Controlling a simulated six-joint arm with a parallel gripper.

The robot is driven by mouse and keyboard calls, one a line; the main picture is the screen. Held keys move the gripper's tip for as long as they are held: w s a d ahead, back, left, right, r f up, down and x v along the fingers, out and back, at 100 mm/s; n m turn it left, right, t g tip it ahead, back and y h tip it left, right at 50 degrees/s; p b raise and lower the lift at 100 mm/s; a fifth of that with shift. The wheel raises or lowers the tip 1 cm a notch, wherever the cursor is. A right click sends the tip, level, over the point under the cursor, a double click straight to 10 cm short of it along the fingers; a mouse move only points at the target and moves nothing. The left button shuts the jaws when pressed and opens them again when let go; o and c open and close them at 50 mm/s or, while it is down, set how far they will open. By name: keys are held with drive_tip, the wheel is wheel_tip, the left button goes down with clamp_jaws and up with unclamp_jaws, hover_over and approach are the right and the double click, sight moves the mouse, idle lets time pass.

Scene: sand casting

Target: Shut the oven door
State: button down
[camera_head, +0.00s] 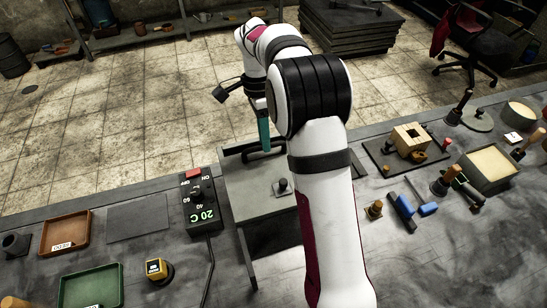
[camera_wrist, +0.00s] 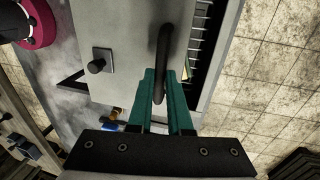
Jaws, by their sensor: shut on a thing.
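The oven (camera_head: 262,192) is a grey box with a dark knob on top, standing at the table's edge in the camera_head view. In the camera_wrist view, its grey surface and knob (camera_wrist: 97,66) show at the left. The black bar handle (camera_wrist: 164,42) of the oven door passes between the teal fingers of my gripper (camera_wrist: 164,88). My gripper is shut on the handle. Right of the handle, a slatted dark opening (camera_wrist: 198,35) shows, so the door appears at least partly open. My gripper (camera_head: 264,135) also shows beyond the oven; my arm hides part of the oven.
A control box reading 20 C (camera_head: 201,200) with a cable stands left of the oven. A brown tray (camera_head: 66,234) and a green tray (camera_head: 91,288) lie farther left. Several tools and a wooden box (camera_head: 409,138) lie right of my arm.

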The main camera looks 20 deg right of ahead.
drive_tip(key=shift+w, duration=2.95)
drive_tip(key=c, duration=0.8)
unclamp_jaws()
drive_tip(key=shift+c, duration=0.2)
drive_tip(key=s+d+r, duration=0.6)
drive_tip(key=d+r, duration=0.3)
drive_tip(key=r, duration=0.2)
drive_tip(key=shift+s+d, duration=0.3)
drive_tip(key=shift+s, duration=0.05)
